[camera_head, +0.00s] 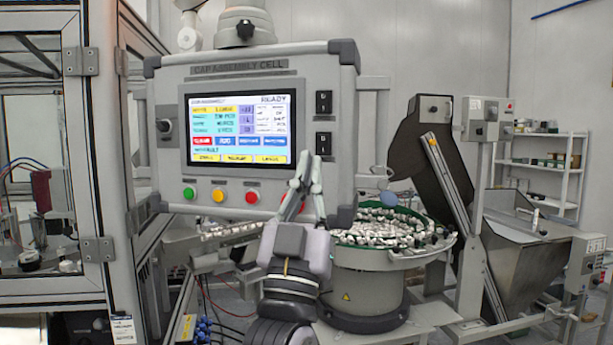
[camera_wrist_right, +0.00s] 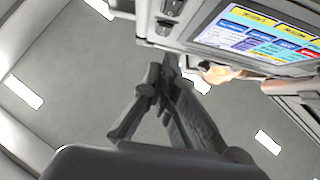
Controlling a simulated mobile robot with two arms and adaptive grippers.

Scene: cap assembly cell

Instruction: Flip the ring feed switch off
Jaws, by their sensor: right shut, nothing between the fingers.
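The grey control panel (camera_head: 170,75) carries a lit screen (camera_head: 238,130). Two black rocker switches sit one above the other to the right of the screen: an upper switch (camera_head: 323,103) and a lower switch (camera_head: 323,144). Their labels are too small to read, so I cannot tell which is the ring feed switch. My right gripper (camera_head: 312,165) is shut and empty, pointing up, with its tips just below the lower switch; contact cannot be told. In the right wrist view, the gripper tips (camera_wrist_right: 166,66) are close to the panel's switches (camera_wrist_right: 164,27). My left gripper is not in view.
Green (camera_head: 189,193), yellow (camera_head: 218,195) and red (camera_head: 252,196) buttons line the panel below the screen. A bowl feeder (camera_head: 365,260) full of small parts stands behind my right gripper. A framed enclosure (camera_head: 85,150) is at left, a metal hopper (camera_head: 525,245) at right.

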